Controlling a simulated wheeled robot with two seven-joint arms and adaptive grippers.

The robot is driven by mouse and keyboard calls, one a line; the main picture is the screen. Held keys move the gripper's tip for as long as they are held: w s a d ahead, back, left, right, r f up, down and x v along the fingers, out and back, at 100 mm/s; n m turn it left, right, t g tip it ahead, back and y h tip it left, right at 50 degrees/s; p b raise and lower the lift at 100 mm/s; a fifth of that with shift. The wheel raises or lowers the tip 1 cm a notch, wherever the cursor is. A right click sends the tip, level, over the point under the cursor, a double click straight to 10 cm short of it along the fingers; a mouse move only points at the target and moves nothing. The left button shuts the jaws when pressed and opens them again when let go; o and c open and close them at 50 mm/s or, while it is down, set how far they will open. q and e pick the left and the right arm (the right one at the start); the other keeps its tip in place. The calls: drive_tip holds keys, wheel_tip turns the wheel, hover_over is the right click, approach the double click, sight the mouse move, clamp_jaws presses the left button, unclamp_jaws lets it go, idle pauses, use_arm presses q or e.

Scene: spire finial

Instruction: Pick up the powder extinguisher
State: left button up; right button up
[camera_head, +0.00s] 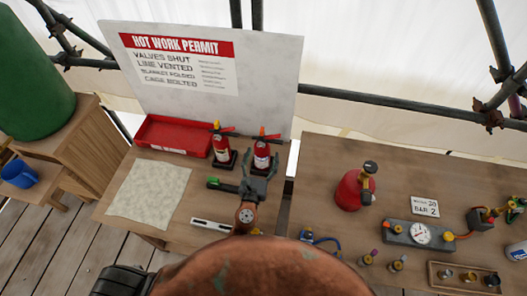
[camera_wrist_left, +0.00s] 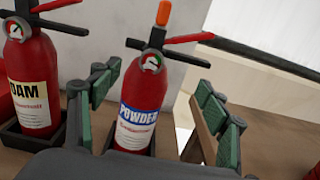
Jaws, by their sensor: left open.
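The powder extinguisher (camera_head: 262,153) is red with an orange-tipped top and stands upright in a dark holder at the table's back edge. In the left wrist view, its blue POWDER label (camera_wrist_left: 138,115) faces me. My left gripper (camera_head: 261,168) is open, its fingers pointing at this extinguisher. In the wrist view, the extinguisher appears between the green-padded fingers, nearer the left one; I cannot tell whether they touch. A second red extinguisher (camera_head: 221,151), with a yellow-tipped top and a label partly reading "OAM" (camera_wrist_left: 28,95), stands just left. My right gripper is out of view.
A red tray (camera_head: 172,136) and a pale cloth (camera_head: 148,192) lie to the left. A white permit board (camera_head: 265,60) stands close behind. A narrow gap parts this table from the right one, which holds a red cylinder (camera_head: 353,190) and a gauge box (camera_head: 419,234).

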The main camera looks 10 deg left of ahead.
sight(261, 147)
use_arm(q)
drive_tip(key=w, duration=0.1)
drive_tip(key=w+a, duration=0.1)
drive_tip(key=shift+w, duration=0.4)
drive_tip(key=w, duration=0.3)
drive_tip(key=shift+w+a, duration=0.15)
drive_tip(key=shift+a, duration=0.05)
drive_tip(key=shift+w, duration=0.2)
drive_tip(key=c, duration=0.7)
clamp_jaws()
drive_tip(key=shift+r, duration=0.15)
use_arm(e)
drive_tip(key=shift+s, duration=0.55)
